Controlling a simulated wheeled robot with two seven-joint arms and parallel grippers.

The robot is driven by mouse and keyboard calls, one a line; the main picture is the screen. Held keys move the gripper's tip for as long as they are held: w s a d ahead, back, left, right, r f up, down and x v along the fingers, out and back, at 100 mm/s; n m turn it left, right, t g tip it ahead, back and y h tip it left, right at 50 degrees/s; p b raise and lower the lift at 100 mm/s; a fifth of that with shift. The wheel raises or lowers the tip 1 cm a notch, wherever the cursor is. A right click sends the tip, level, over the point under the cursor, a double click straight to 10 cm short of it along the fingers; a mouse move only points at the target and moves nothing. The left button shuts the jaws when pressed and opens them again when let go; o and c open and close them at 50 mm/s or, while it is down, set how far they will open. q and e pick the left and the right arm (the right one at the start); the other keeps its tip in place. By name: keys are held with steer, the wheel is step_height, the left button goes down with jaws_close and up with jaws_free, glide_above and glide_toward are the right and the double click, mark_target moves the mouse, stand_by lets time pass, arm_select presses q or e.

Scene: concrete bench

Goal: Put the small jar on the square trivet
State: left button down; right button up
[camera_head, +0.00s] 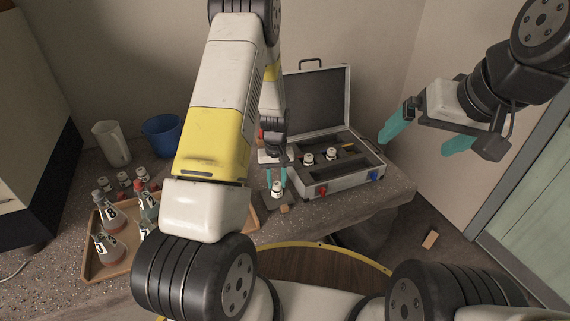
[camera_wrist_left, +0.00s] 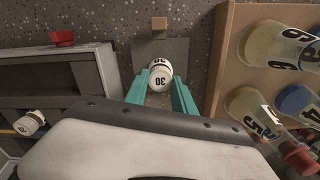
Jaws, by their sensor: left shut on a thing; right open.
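The small jar (camera_head: 277,188), white with a black "30" label, is between the teal fingers of my left gripper (camera_head: 276,182), which is shut on it. It also shows in the left wrist view (camera_wrist_left: 160,79), at the fingertips. The square trivet (camera_head: 288,197) is a dark grey flat square below the jar; in the wrist view (camera_wrist_left: 178,52) it extends behind and beside the jar. I cannot tell whether the jar touches it. My right gripper (camera_head: 426,134) is open and empty, high at the right, away from the bench.
An open case (camera_head: 340,180) with two white jars inside stands right of the trivet. A wooden tray (camera_head: 98,272) with flasks is at the left. A small wooden block (camera_wrist_left: 159,23) touches or nearly touches the trivet edge. A blue bucket (camera_head: 161,134) and white pitcher (camera_head: 112,144) stand behind.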

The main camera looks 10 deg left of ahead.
arm_select(q)
steer(key=c, duration=0.9)
jaws_free()
step_height(320, 180, up, 12)
step_height(320, 180, up, 18)
steer(key=m+t+h, duration=0.1)
steer(key=t+h, duration=0.1)
steer(key=t, duration=0.1)
glide_above(277, 183)
steer(key=s+d, duration=0.1)
steer(key=s, duration=0.8)
steer(key=shift+s+d+r+m+t, duration=0.2)
steer(key=shift+s+r+m+t, duration=0.35)
steer(key=shift+s+r, duration=1.4)
steer(key=shift+s+d+r+m+t, duration=0.2)
steer(key=shift+s+r+m+t, duration=0.4)
steer(key=shift+s, duration=2.65)
steer(key=shift+s+d+r+m+t, duration=0.2)
steer(key=shift+s+r+m+t, duration=0.2)
steer(key=shift+s+r, duration=1.6)
